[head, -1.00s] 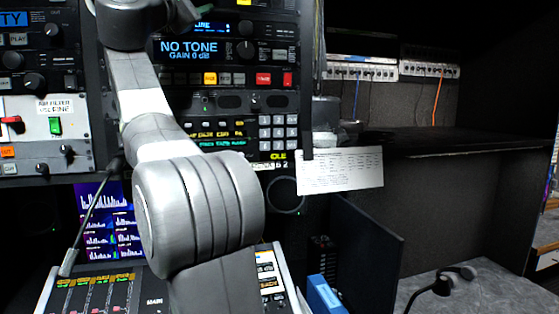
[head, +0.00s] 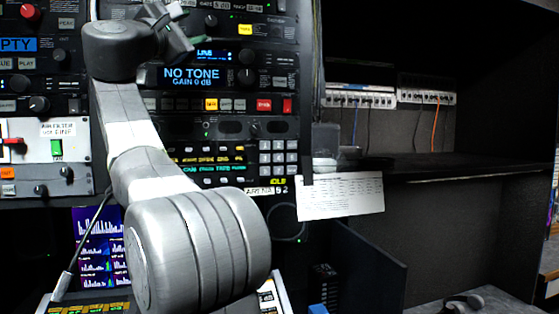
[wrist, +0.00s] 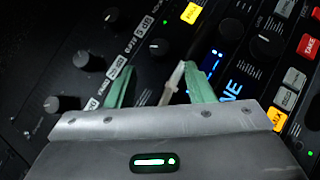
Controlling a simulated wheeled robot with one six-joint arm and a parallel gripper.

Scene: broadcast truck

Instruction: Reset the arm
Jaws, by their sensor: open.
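My arm rises in front of the equipment rack in the head view, bent at its upper joint. My gripper (head: 178,30) is at the top, small and partly cut off by its angle, close in front of the rack's upper panels. In the wrist view my gripper (wrist: 160,82) is open, with two green fingers apart and a pale strip between them. No object is held. The fingers point at a dark panel with knobs and lit buttons (wrist: 192,13); whether they touch it I cannot tell.
The rack panel with the NO TONE display (head: 191,75) stands behind my arm. A white paper sheet (head: 340,195) hangs right of it. A dark shelf (head: 440,168) and patch strips (head: 360,98) lie further right. A headset (head: 465,303) rests low right. Open space lies right of my arm.

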